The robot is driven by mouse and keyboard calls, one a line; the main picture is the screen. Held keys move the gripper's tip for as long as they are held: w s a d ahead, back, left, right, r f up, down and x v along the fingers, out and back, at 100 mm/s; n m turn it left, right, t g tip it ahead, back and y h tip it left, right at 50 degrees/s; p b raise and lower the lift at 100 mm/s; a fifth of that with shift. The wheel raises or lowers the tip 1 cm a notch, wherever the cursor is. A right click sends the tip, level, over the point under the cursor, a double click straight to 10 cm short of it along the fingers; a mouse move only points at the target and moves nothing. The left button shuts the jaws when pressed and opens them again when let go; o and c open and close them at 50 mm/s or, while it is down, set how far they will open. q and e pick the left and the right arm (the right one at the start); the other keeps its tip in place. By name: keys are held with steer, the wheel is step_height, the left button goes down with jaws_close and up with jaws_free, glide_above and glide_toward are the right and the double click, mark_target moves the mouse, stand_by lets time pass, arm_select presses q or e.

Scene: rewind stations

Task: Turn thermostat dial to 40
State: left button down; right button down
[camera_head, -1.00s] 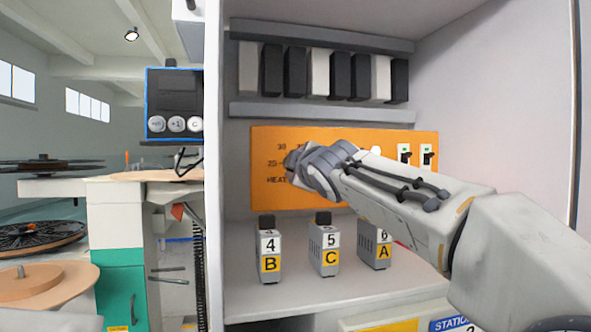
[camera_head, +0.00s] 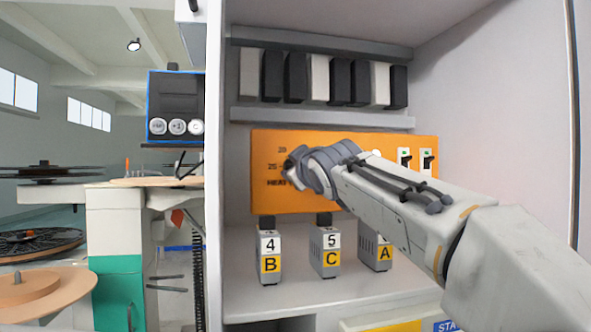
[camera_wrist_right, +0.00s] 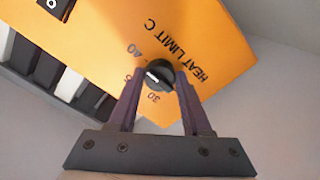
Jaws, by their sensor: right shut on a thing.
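The thermostat dial (camera_wrist_right: 159,74) is a small round black knob with a white pointer mark, set on an orange panel (camera_wrist_right: 105,25). In the wrist view the panel reads "HEAT LIMIT C", with the number 40 up and left of the dial and 30 below it; another number at left is partly covered by a finger. The white mark is on the dial's left side; its exact reading is unclear. My right gripper (camera_wrist_right: 159,78) is shut on the dial. In the head view my right gripper (camera_head: 292,168) hides the dial. My left gripper is out of view.
Several grey labelled blocks (camera_head: 269,257) stand on the shelf below, and black and white modules (camera_head: 295,77) hang above. The cabinet's side wall (camera_head: 500,110) is at right. A blue-edged control box (camera_head: 176,103) is at left.

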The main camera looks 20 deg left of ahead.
steer(key=shift+f, duration=0.15)
steer(key=shift+c, duration=1.7)
jaws_free()
steer(key=shift+s, duration=0.1)
steer(key=b+v, duration=0.3)
steer(key=v, duration=0.7)
steer(key=shift+s+d, duration=0.1)
steer(key=shift+d, duration=0.1)
